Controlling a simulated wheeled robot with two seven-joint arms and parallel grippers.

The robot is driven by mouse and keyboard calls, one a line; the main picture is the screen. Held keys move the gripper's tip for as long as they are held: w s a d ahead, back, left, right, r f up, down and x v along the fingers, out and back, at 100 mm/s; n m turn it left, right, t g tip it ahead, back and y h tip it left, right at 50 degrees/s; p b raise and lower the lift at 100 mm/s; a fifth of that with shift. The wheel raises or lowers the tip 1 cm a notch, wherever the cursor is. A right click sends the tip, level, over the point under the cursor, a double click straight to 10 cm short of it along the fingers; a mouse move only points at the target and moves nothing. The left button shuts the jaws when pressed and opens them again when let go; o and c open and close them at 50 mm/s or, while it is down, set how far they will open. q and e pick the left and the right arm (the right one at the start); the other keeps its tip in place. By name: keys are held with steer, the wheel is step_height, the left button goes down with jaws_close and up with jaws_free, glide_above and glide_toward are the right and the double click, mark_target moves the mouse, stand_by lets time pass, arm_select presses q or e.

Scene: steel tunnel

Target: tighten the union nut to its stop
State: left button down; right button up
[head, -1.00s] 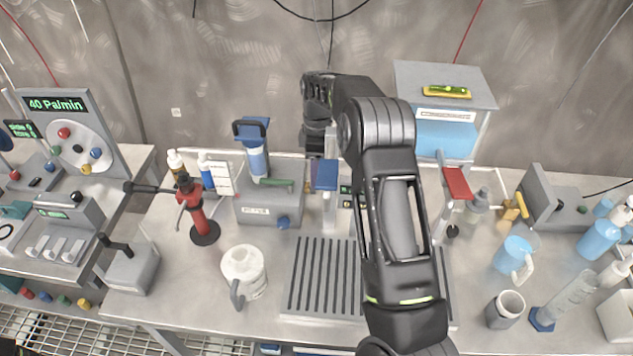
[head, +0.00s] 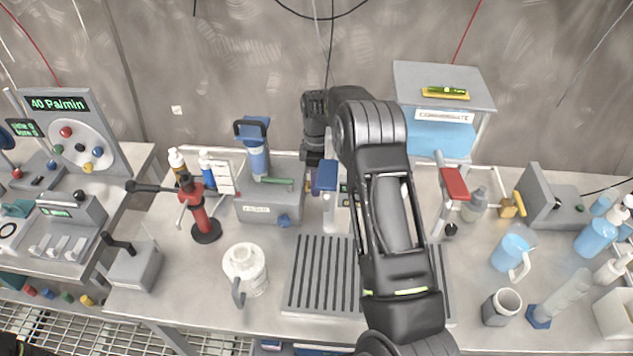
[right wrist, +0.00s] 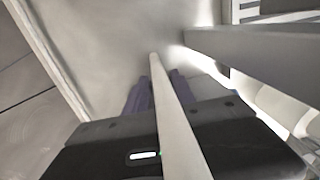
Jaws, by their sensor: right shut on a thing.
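My right arm crosses the middle of the head view and bends down at the back of the bench. Its gripper (head: 313,157) is beside a blue-topped grey post (head: 326,178), and its fingertips are mostly hidden there. In the right wrist view the purple fingers of the right gripper (right wrist: 160,82) are shut on a pale, slim bar (right wrist: 172,118), which runs from between them toward the camera. I cannot make out the union nut in either view; the arm and gripper may hide it.
A grey pump-like unit (head: 268,205) stands left of the gripper. A red-handled lever (head: 454,183) stands right of the arm. A slotted grey plate (head: 318,275) lies in front. A white jug (head: 246,268) and a red stand (head: 198,212) are further left.

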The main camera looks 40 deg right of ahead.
jaws_close()
steer(key=shift+w+d+f+b, duration=0.1)
steer(key=shift+f+b, duration=0.05)
steer(key=shift+b, duration=0.25)
steer(key=shift+g+y, duration=0.4)
steer(key=shift+g, duration=0.1)
steer(key=shift+r, duration=0.2)
steer(key=o, duration=0.7)
jaws_free()
steer(key=shift+c, duration=0.2)
